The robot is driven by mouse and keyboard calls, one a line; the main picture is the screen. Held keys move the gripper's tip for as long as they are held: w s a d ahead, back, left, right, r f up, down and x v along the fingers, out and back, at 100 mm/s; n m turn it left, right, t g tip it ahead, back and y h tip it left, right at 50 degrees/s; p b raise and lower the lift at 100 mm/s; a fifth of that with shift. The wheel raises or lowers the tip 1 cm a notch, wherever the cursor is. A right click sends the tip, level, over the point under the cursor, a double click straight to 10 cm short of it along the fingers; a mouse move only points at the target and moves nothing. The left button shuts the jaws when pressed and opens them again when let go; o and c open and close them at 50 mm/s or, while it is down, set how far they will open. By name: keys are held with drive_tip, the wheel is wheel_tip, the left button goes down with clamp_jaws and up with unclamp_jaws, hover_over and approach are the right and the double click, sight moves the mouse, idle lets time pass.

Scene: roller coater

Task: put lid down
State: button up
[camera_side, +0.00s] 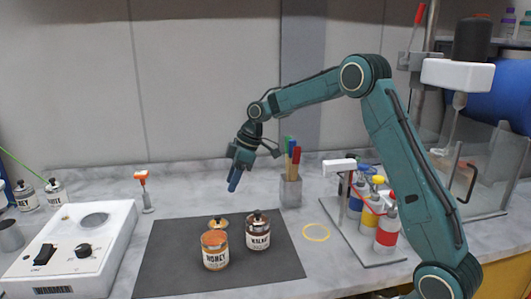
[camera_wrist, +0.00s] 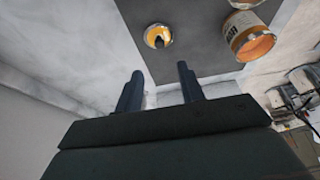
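An orange lid (camera_side: 218,223) with a small dark knob lies on the dark mat (camera_side: 175,265), behind the honey jar. It also shows in the wrist view (camera_wrist: 153,34), beyond my fingers. The honey jar (camera_side: 215,257) stands upright on the mat with an orange top and no knobbed lid on it. In the wrist view, the jar (camera_wrist: 240,28) is at the upper right. My gripper (camera_side: 235,181) is in the air above and behind the mat. In the wrist view, my gripper (camera_wrist: 160,82) has its fingers apart with nothing between them.
A walnut jar (camera_side: 258,234) with a dark lid stands right of the honey jar. A pen holder (camera_side: 291,191), yellow ring (camera_side: 316,232) and rack of coloured bottles (camera_side: 374,213) are at right. The mat's left part is clear.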

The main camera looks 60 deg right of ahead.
drive_tip(key=s+a+r+m+t+h, duration=0.1)
drive_tip(key=s+a+r+m, duration=0.1)
drive_tip(key=s+a+r, duration=0.35)
drive_tip(key=s+a+r+m+h, duration=0.1)
drive_tip(key=s+a+r+m, duration=0.1)
drive_tip(key=s+r, duration=0.65)
drive_tip(key=s+f+m, duration=0.2)
drive_tip(key=s, duration=0.9)
drive_tip(key=s+a+f+m+t+h, duration=0.1)
drive_tip(key=s+f+m, duration=0.2)
drive_tip(key=s, duration=0.7)
drive_tip(key=shift+s, duration=0.35)
